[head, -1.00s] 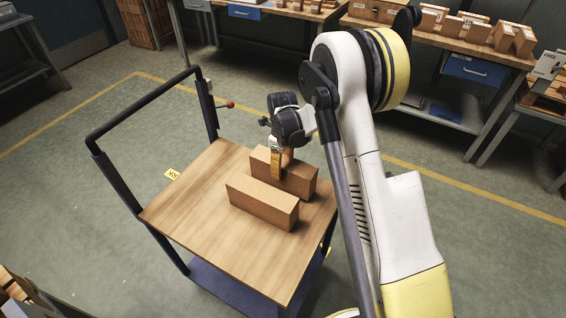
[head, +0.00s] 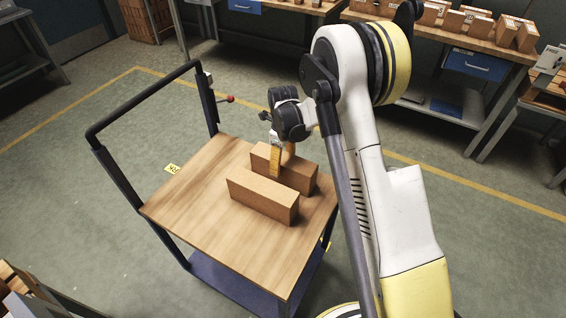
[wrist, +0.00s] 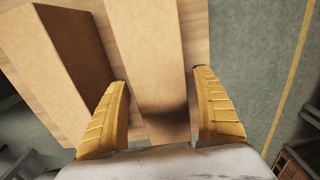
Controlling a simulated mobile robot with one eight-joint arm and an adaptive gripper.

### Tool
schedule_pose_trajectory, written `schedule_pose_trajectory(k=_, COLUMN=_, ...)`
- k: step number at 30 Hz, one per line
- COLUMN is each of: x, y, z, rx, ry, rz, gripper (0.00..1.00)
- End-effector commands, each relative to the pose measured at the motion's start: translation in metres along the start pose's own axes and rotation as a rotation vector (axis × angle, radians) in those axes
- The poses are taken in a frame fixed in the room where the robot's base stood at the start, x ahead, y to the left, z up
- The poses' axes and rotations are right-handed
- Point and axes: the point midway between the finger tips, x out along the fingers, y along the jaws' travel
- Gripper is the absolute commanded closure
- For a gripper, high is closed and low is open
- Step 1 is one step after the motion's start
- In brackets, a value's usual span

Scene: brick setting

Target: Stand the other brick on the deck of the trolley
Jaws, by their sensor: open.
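Two plain brown bricks stand side by side on the wooden deck (head: 190,205) of the trolley, both long side down, with a narrow gap between them. The front brick (head: 262,196) also shows at the left of the wrist view (wrist: 48,65). The rear brick (head: 305,176) runs up the middle of the wrist view (wrist: 148,55). My gripper (head: 281,165) is over the rear brick. Its yellow fingers are open, one on each side of that brick, and in the wrist view (wrist: 161,80) they appear apart from it. The far finger is mostly hidden in the head view.
The left half of the deck is clear. The trolley's dark push handle (head: 145,105) rises at the left, with a red-knobbed lever (head: 229,99) near it.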

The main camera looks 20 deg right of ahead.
Motion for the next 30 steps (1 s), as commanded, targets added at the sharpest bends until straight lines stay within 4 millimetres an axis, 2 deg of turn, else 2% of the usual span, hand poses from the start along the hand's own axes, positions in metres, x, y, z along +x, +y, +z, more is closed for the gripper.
schedule_pose_trajectory(k=1, x=-0.013, y=0.0, z=0.0, rx=0.0, ry=0.0, rz=0.0, gripper=0.22)
schedule_pose_trajectory(k=9, x=-0.075, y=0.0, z=0.0, rx=0.0, ry=0.0, rz=0.0, gripper=0.22)
schedule_pose_trajectory(k=12, x=-0.092, y=0.0, z=0.0, rx=0.0, ry=0.0, rz=0.0, gripper=0.22)
schedule_pose_trajectory(k=20, x=-0.123, y=0.003, z=-0.003, rx=-0.047, ry=-0.009, rz=-0.009, gripper=0.22)
schedule_pose_trajectory(k=23, x=-0.152, y=0.011, z=-0.011, rx=-0.186, ry=-0.032, rz=-0.039, gripper=0.22)
schedule_pose_trajectory(k=26, x=-0.195, y=0.028, z=-0.028, rx=-0.418, ry=-0.062, rz=-0.095, gripper=0.22)
schedule_pose_trajectory(k=30, x=-0.25, y=0.06, z=-0.06, rx=-0.801, ry=-0.082, rz=-0.205, gripper=0.22)
